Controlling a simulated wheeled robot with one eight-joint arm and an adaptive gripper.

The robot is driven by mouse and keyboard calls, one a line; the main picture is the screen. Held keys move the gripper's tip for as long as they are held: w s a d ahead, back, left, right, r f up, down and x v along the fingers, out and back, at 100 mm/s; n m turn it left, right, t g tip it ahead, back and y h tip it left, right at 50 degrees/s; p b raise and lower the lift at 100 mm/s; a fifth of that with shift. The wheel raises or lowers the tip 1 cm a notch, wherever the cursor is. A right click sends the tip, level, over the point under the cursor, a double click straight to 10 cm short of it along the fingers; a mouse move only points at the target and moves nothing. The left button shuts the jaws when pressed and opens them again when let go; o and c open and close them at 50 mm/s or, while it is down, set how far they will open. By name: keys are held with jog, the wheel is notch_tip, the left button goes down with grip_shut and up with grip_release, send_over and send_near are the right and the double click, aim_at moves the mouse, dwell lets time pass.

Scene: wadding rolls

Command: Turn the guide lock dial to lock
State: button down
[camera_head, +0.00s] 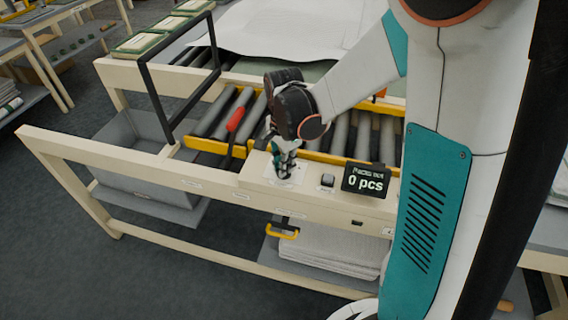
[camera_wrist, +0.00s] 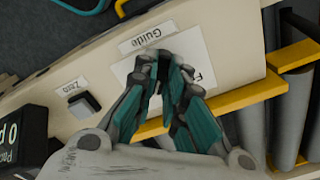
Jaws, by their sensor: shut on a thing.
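My gripper (camera_head: 285,168) points down at the control panel (camera_head: 255,172) on the front of the table. In the wrist view its teal-backed fingers (camera_wrist: 170,72) come close together over a white plate (camera_wrist: 196,46). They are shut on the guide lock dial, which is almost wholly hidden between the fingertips. A label reading "Guide" (camera_wrist: 147,37) lies beside the plate, upside down in the wrist view. Part of a word starting with "F" shows on the plate; the other lettering is covered. I cannot tell which way the dial points.
Behind are grey rollers (camera_head: 213,112), yellow guide rails (camera_head: 325,158) and a red-handled tool (camera_head: 236,119). A black upright frame (camera_head: 148,97) stands at left.

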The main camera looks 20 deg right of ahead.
jog(key=shift+m, duration=0.3)
jog(key=c, duration=1.7)
grip_release()
jog(key=shift+o, duration=0.2)
notch_tip(320, 180, up, 12)
